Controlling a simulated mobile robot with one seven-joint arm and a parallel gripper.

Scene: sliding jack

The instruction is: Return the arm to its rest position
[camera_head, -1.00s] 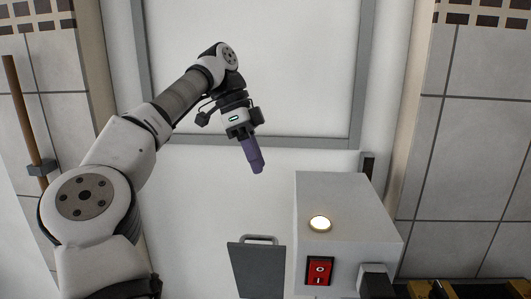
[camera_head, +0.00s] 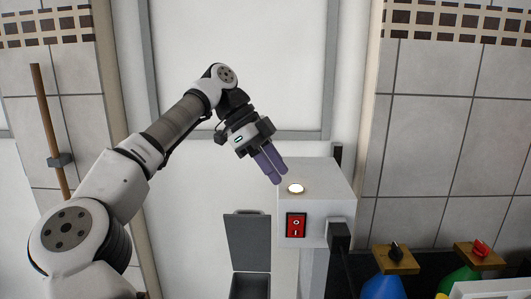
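My arm extends from the lower left up to an elbow near the top middle, then bends down to the right. My gripper (camera_head: 279,177) is at its end, with two purple fingers pointing down and to the right. The fingers lie close side by side, and I cannot tell whether a gap separates them. I see nothing held between them. In the picture the fingertips lie just up and left of the lit round button on the white box (camera_head: 318,205). I cannot tell how far apart they are in depth.
The box carries a glowing button (camera_head: 296,189) and a red switch (camera_head: 296,225). A grey bin with a raised lid (camera_head: 247,240) stands left of it. A blue bottle (camera_head: 384,287) and a green bottle (camera_head: 462,280) are at lower right. A brown pole (camera_head: 47,130) is at left.

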